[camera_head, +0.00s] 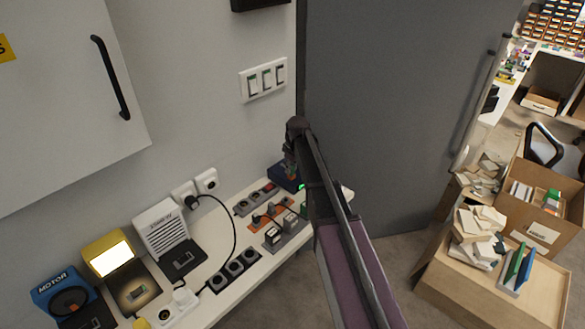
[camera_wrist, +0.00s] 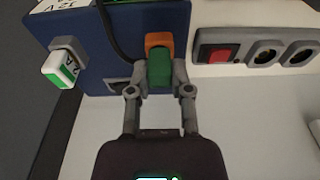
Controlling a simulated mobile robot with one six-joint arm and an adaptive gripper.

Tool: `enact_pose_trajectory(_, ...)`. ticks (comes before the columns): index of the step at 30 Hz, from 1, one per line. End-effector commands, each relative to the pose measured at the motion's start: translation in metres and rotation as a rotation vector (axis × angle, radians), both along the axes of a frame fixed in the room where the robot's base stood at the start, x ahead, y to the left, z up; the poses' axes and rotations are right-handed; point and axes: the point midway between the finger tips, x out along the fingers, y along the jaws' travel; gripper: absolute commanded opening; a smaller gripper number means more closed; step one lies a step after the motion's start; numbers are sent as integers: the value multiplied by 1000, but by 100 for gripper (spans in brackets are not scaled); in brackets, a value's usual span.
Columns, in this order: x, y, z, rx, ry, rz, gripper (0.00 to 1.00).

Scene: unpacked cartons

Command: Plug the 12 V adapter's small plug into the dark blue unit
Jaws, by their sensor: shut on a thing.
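The dark blue unit (camera_head: 283,176) stands at the far end of the white bench, partly hidden by my arm. In the wrist view the unit (camera_wrist: 85,28) fills the upper left, with an upside-down "12 V" label and a white-and-green block (camera_wrist: 62,69) on its face. My gripper (camera_wrist: 160,80) is shut on a small green plug with an orange end (camera_wrist: 158,57). The plug is right in front of or against the unit's face. I cannot tell whether it is seated. A dark cable (camera_wrist: 104,35) runs down beside it. The adapter body is not clearly identifiable.
A grey strip with a red switch (camera_wrist: 215,54) and round sockets lies beside the unit. An orange holder (camera_head: 266,216), a grey block (camera_head: 285,234) and a black socket strip (camera_head: 233,270) crowd the bench. A grey door (camera_head: 400,100) stands behind my arm.

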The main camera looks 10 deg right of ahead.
Motion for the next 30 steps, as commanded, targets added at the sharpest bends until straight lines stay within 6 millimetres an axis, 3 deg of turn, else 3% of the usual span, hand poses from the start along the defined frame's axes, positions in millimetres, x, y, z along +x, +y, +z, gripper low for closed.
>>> enact_pose_trajectory(5, 0, 0, 0, 0, 0, 0, 0)
enact_pose_trajectory(6, 0, 0, 0, 0, 0, 0, 33)
enact_pose_trajectory(9, 0, 0, 0, 0, 0, 0, 63)
enact_pose_trajectory(10, 0, 0, 0, 0, 0, 0, 67)
enact_pose_trajectory(30, 0, 0, 0, 0, 0, 0, 67)
